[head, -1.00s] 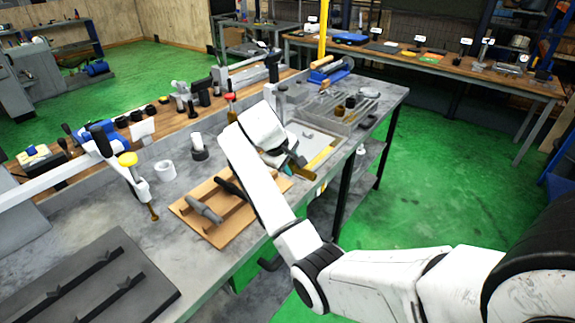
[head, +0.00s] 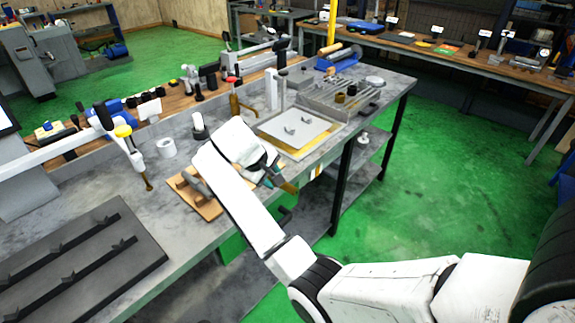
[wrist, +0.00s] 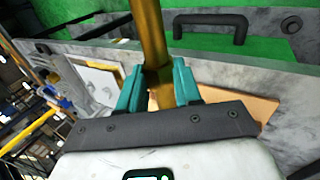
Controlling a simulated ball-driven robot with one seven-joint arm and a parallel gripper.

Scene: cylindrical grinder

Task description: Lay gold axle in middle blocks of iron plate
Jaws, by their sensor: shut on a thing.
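My gripper (head: 273,172) is shut on a gold axle (wrist: 148,35). In the wrist view the teal fingers (wrist: 158,86) pinch the axle, which runs up out of the frame. In the head view a short gold end of the axle (head: 289,187) shows below the fingers, near the bench's front edge; the rest is hidden. A dark grey plate (head: 80,252), which looks like the iron plate, lies at the lower left of the bench. It carries two rails with several small notched blocks (head: 118,243). The gripper is well to the right of it.
A wooden board (head: 207,208) with grey parts lies partly behind my arm. A pale plate with two small blocks (head: 300,124) lies further back.

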